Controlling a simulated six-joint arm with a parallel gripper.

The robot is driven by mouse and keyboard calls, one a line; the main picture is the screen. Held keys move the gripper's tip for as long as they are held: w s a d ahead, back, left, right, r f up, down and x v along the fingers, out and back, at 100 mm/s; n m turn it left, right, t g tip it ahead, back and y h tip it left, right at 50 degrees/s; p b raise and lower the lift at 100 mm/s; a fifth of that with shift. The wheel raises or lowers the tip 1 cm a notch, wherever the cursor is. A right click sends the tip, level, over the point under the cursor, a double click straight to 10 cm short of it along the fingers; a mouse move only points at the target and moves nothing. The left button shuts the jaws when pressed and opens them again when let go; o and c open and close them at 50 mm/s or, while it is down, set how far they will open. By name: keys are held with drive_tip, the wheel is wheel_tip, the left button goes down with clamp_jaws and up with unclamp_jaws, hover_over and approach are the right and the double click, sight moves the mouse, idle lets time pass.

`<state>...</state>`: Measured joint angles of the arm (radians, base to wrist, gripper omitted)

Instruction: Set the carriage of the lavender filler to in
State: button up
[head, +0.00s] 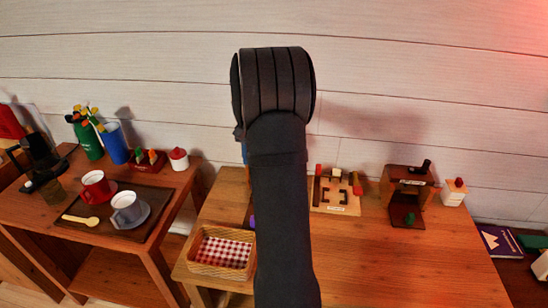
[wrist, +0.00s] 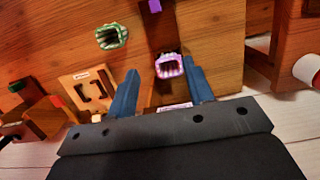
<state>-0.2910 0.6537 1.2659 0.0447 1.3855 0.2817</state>
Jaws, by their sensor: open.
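In the wrist view a lavender, scalloped, hollow-looking piece (wrist: 169,66) shows between the fingertips of my gripper (wrist: 163,72). My gripper's two blue fingers are spread, one on each side of it. I cannot tell whether they touch it. A pale label (wrist: 175,106) shows below this piece, low between the fingers, too small to read. A small purple block (wrist: 155,6) lies at the top edge of the wrist view. In the head view my arm hides most of this spot; only a purple bit (head: 252,222) shows beside it. The carriage's position cannot be told.
A green scalloped piece (wrist: 111,37) stands on the wooden table (head: 380,265). A pale wooden board with dark slots (head: 336,196) and a brown wooden stand (head: 408,195) are to the right. A basket with checked cloth (head: 222,252) is at the left. The table's front right is clear.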

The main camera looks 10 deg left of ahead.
drive_tip(key=f+g, duration=0.1)
drive_tip(key=f, duration=0.1)
drive_tip(key=s+f+g, duration=0.1)
drive_tip(key=f, duration=0.1)
drive_tip(key=shift+s+f+g, duration=0.1)
drive_tip(key=shift+s+g, duration=0.1)
drive_tip(key=shift+g, duration=0.1)
drive_tip(key=x, duration=1.7)
drive_tip(key=shift+w, duration=0.1)
clamp_jaws()
